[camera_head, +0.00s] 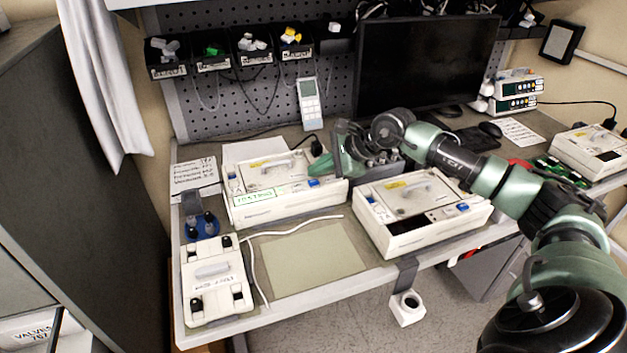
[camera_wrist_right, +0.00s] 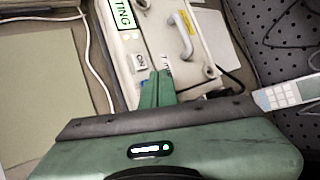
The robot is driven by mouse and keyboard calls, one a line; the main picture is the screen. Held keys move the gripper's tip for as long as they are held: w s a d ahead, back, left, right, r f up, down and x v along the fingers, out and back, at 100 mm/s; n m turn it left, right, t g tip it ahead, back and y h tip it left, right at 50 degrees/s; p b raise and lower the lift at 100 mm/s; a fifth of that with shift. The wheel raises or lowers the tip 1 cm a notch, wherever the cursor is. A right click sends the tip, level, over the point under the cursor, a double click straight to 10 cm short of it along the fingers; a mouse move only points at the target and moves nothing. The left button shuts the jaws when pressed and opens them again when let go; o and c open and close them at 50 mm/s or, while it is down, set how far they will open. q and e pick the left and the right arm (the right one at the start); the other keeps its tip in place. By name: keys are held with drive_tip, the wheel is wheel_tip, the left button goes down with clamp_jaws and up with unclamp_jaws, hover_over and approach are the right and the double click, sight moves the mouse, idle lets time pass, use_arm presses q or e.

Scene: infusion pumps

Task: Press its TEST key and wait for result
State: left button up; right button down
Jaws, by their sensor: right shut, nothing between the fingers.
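The white infusion pump at the back left (camera_head: 285,205) has a green-framed display (camera_head: 254,197) that appears to read "TESTING". The pump also shows in the right wrist view (camera_wrist_right: 175,60), with the end of its display text, "TING" (camera_wrist_right: 124,14). A blue key (camera_head: 313,182) is at the pump's right front. My right gripper (camera_head: 318,166) is shut and empty, its green fingers over the pump's right end near that key. In the wrist view its fingertips (camera_wrist_right: 158,76) hide part of the panel; I cannot tell whether they touch it. My left gripper is not in view.
A second white pump (camera_head: 425,228) stands to the right, beneath my right arm. A white test unit (camera_head: 213,285) with a cable and a beige mat (camera_head: 312,260) lie in front. A monitor (camera_head: 425,65) and a pegboard with a handheld meter (camera_head: 309,103) are behind.

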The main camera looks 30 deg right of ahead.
sight(318, 183)
drive_tip(key=shift+r+p, duration=1.3)
drive_tip(key=shift+r, duration=1.25)
drive_tip(key=shift+s+f, duration=0.1)
drive_tip(key=shift+f, duration=0.05)
